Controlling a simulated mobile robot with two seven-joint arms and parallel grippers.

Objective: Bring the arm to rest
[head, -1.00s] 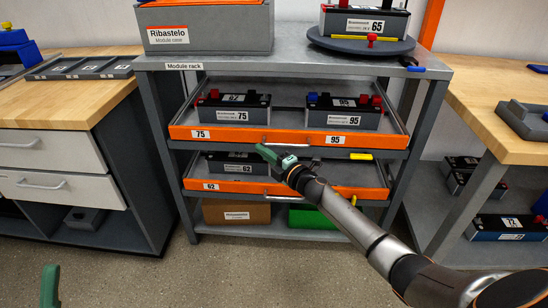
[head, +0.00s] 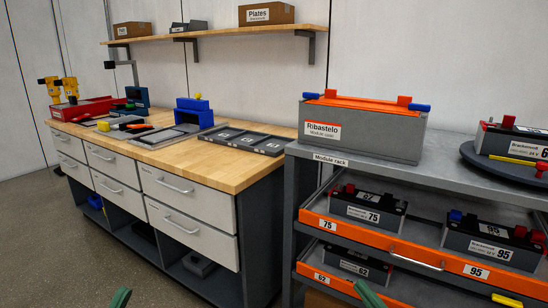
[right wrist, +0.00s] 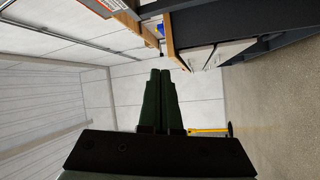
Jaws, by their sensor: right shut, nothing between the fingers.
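My right gripper (head: 370,294) shows as a green fingertip at the bottom edge of the head view, in front of the module rack's lower drawer. In the right wrist view its two dark green fingers (right wrist: 160,76) lie together with nothing between them. The rest of the right arm is out of the head view. My left gripper (head: 120,298) shows only as a green tip at the bottom edge, left of the rack, in front of the workbench. Its jaw opening is hidden.
The module rack (head: 455,180) stands at the right with its orange-fronted upper drawer (head: 385,243) pulled out, holding black modules. A grey Ribastelo case (head: 362,131) sits on top. A wooden workbench (head: 235,172) with drawers stands at the left. Open floor (head: 62,245) lies at lower left.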

